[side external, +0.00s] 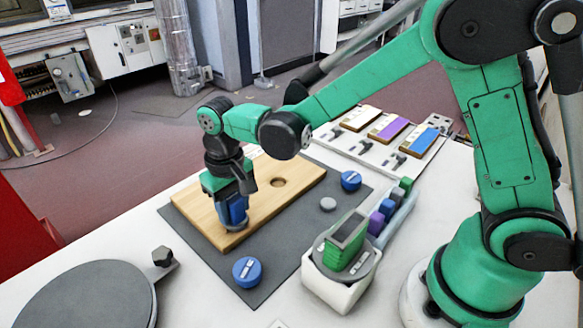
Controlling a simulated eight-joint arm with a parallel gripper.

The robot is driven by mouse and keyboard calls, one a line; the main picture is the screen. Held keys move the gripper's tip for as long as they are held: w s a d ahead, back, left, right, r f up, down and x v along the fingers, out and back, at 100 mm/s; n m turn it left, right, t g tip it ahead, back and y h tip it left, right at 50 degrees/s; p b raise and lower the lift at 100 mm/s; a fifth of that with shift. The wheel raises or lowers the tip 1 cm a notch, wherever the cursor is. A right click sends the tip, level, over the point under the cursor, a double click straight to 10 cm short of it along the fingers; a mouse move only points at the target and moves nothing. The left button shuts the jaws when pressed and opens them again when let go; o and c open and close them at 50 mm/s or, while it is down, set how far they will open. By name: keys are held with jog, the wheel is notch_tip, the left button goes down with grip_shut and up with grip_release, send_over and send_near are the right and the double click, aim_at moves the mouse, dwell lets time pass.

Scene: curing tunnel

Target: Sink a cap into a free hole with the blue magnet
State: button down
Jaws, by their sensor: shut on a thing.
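My gripper (228,190) points down over the left part of the wooden board (302,186) and is shut on a blue block (235,212), which looks like the blue magnet. A greyish round shape (241,229) shows at the block's lower end, close to the board; I cannot tell whether it is a cap or a hole rim. An empty-looking round hole (278,182) is open in the board, right of my gripper. A small grey disc (328,204), possibly a cap, lies on the dark mat right of the board.
Blue round pieces lie on the dark mat (200,252), one in front (247,271) and one at the right (350,181). A green block (344,240) stands on a white box. A rack (398,215) holds coloured blocks. A round grey plate (85,296) is at front left.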

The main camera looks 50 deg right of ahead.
jog(key=shift+w, duration=0.1)
dwell(0.8)
jog(key=shift+r, duration=3.5)
